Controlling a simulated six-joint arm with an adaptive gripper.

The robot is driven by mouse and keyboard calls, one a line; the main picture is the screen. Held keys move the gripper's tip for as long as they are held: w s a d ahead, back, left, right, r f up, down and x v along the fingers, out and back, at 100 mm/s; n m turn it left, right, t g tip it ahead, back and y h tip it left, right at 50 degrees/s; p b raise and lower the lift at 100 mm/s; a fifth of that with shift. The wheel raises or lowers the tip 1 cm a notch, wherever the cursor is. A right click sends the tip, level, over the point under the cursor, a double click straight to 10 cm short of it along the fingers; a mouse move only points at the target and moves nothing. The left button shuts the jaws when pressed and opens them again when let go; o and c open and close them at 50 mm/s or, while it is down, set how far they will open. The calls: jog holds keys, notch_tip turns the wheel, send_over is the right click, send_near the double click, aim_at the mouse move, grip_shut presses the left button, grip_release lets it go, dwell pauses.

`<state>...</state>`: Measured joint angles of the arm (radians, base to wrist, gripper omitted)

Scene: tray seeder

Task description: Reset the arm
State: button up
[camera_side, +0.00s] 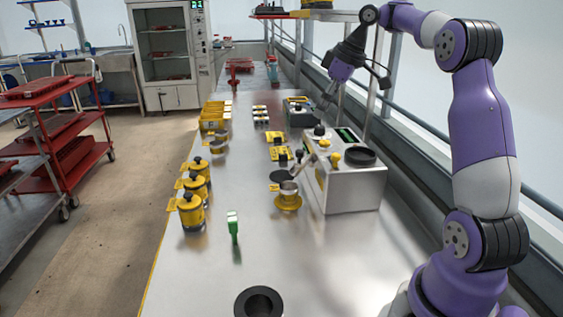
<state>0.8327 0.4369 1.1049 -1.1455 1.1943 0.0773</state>
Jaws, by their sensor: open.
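My arm rises at the right and bends over to the left at the top of the view. My gripper (328,101) hangs from it, pointing down and to the left, above the back part of the white machine. It is small and dark here, with nothing visible between its fingers. It appears clear of the things on the bench.
The white machine (352,190) stands on the steel bench (200,285). Near it is a yellow-based metal cup (288,197). Yellow canisters (191,213) line the left edge. A green item (233,226) and a black ring (259,303) are in front. Bare bench lies between.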

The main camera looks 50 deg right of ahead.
jog(key=s+a+r+m+t, duration=0.1)
jog(key=s+a+r, duration=0.1)
jog(key=a, duration=1.3)
jog(key=s+a+f+m, duration=0.1)
jog(key=s+a+f, duration=0.1)
jog(key=s, duration=0.3)
jog(key=s+a+f+h, duration=0.1)
jog(key=s+a+f, duration=0.2)
jog(key=s+f, duration=0.2)
jog(key=shift+s+f+m, duration=0.3)
jog(key=shift+s+m, duration=0.1)
jog(key=shift+s, duration=0.15)
